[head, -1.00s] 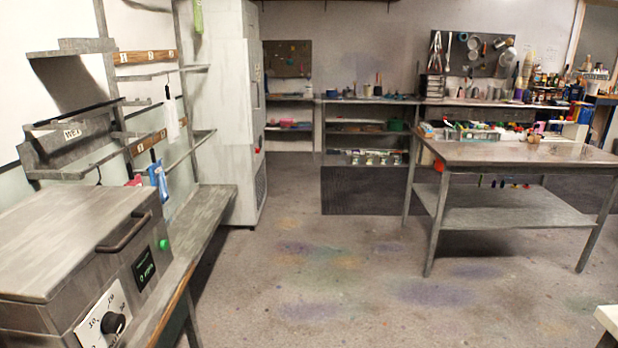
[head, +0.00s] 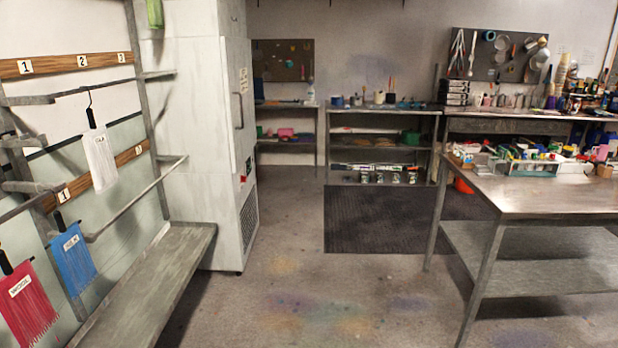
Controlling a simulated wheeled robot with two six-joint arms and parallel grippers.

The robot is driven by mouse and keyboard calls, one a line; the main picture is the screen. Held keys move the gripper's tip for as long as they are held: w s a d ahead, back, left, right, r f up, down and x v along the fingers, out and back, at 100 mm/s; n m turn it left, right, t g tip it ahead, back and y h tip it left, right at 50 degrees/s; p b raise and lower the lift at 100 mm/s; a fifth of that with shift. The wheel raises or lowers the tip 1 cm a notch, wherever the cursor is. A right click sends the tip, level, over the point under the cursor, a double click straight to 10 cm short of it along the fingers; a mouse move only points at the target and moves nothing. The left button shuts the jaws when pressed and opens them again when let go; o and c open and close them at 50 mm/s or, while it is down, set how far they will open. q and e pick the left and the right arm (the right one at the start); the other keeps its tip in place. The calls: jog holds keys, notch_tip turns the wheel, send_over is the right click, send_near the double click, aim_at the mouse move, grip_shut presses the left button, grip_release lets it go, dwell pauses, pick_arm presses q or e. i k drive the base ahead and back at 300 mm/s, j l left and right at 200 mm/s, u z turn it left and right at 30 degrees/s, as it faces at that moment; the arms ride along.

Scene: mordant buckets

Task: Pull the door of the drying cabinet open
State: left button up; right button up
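The drying cabinet appears to be the tall white cabinet (head: 190,140) left of centre in the head view, past the end of the rack. Its door (head: 240,105) is on the narrow side facing right, seen at a steep angle, and looks shut. A dark vertical handle (head: 238,111) is on the door. A small red spot and a vent grille (head: 249,220) are lower on the same side. Neither of my grippers is in view.
A wall rack with numbered strips (head: 80,63) and hanging yarn swatches stands at left, with a grey bench (head: 150,275) below. A steel table (head: 540,190) stands at right. Open shelves (head: 380,150) line the back, with a dark mat (head: 380,218) before them. The middle floor is clear.

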aim_at(237, 53)
jog(key=i, duration=1.95)
